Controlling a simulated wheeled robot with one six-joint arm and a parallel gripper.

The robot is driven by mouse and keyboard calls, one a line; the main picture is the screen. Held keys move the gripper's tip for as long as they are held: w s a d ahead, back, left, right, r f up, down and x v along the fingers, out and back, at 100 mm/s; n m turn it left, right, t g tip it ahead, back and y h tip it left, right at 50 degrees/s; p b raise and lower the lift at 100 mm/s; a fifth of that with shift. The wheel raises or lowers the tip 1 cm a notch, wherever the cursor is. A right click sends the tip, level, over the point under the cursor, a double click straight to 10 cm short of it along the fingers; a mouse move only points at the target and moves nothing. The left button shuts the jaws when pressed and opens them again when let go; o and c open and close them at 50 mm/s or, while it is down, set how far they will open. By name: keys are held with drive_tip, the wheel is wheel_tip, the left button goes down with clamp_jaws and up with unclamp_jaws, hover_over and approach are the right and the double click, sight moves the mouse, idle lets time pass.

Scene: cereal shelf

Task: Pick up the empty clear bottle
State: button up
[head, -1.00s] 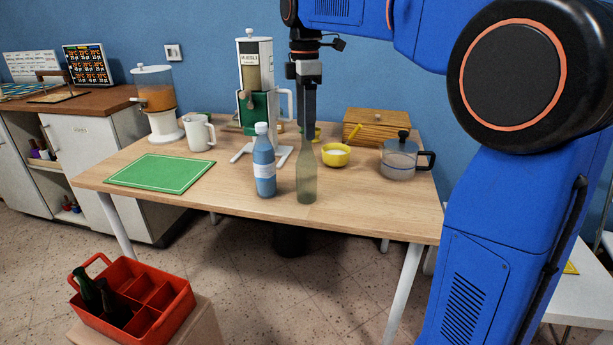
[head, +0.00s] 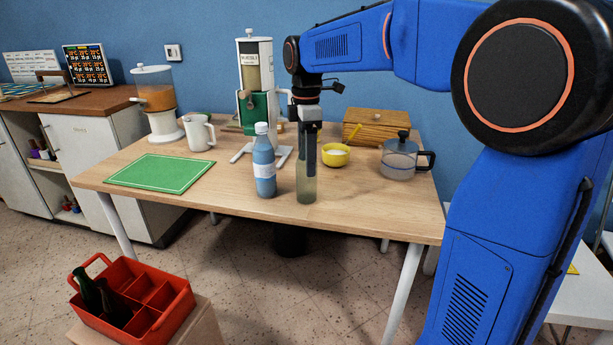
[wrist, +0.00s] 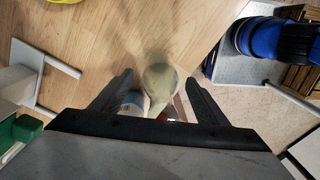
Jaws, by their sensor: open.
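The empty clear bottle (head: 306,190), greenish and see-through, stands upright near the front edge of the table. My gripper (head: 309,172) points down at it and hides its neck and upper part in the head view. In the wrist view the bottle (wrist: 160,83) lies between the two spread fingers of my gripper (wrist: 160,95), with a gap on each side. The gripper is open. I cannot tell whether a finger touches the glass.
A blue-filled bottle (head: 264,168) stands close to the left. A yellow bowl (head: 336,155) and a glass pot (head: 398,160) are to the right. A green mat (head: 160,173) lies at left.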

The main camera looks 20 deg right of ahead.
drive_tip(key=shift+c, duration=0.3)
drive_tip(key=c, duration=1.6)
drive_tip(key=shift+r, duration=0.1)
